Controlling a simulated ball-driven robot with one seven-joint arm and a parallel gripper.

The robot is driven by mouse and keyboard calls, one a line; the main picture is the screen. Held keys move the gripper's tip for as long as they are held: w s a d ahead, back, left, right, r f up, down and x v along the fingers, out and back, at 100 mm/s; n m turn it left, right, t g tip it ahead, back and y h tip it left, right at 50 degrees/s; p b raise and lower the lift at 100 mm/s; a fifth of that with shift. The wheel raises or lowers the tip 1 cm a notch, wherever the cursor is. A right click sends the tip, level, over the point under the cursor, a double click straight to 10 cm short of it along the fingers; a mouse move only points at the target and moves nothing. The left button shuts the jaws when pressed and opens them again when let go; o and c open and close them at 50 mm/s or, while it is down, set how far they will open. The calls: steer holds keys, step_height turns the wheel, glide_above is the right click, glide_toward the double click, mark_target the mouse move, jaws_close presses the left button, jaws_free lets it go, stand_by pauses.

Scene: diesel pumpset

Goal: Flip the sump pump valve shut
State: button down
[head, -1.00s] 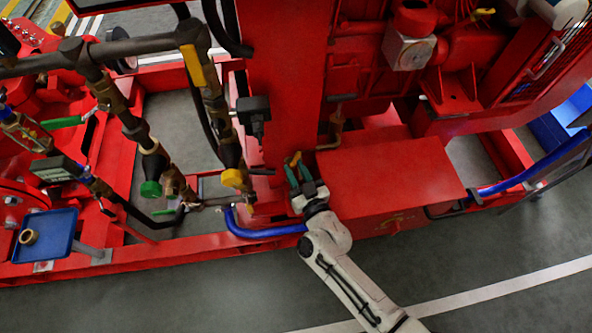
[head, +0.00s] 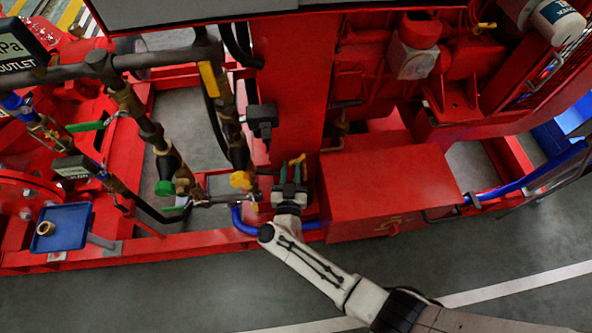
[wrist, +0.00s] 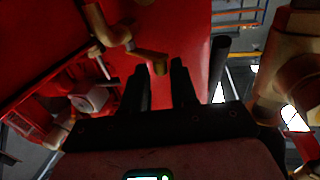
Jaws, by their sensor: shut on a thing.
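My gripper (head: 291,168) is beside the red box's left edge, fingers pointing away from me. An orange tip (head: 297,159) shows at the fingers. In the wrist view, the two dark fingers of my gripper (wrist: 160,72) are closed in with a narrow gap, around something small, seemingly the valve handle. The exact contact and the handle's angle are hidden.
A red box (head: 385,190) stands right of my gripper. Brass valves with a yellow cap (head: 240,180) and a green cap (head: 165,188) are at left. A blue hose (head: 243,222) runs low by my wrist. The grey floor (head: 170,290) in front is clear.

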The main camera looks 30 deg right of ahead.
steer(key=shift+w+a+m+g+h+b, duration=0.25)
steer(key=shift+w+m+g+h+b, duration=0.35)
steer(key=shift+m+g+h+b, duration=0.5)
steer(key=shift+w+a+m+g+h+b, duration=0.25)
steer(key=shift+w+m+g+h+b, duration=0.3)
steer(key=shift+m+g+h+b, duration=0.5)
steer(key=shift+h+p, duration=0.25)
steer(key=shift+p, duration=0.05)
steer(key=c, duration=1.1)
jaws_free()
steer(key=shift+d, duration=0.1)
steer(key=p+v, duration=0.1)
steer(key=v, duration=0.9)
steer(key=shift+s+a, duration=0.25)
steer(key=shift+s, duration=0.05)
steer(key=shift+f, duration=0.1)
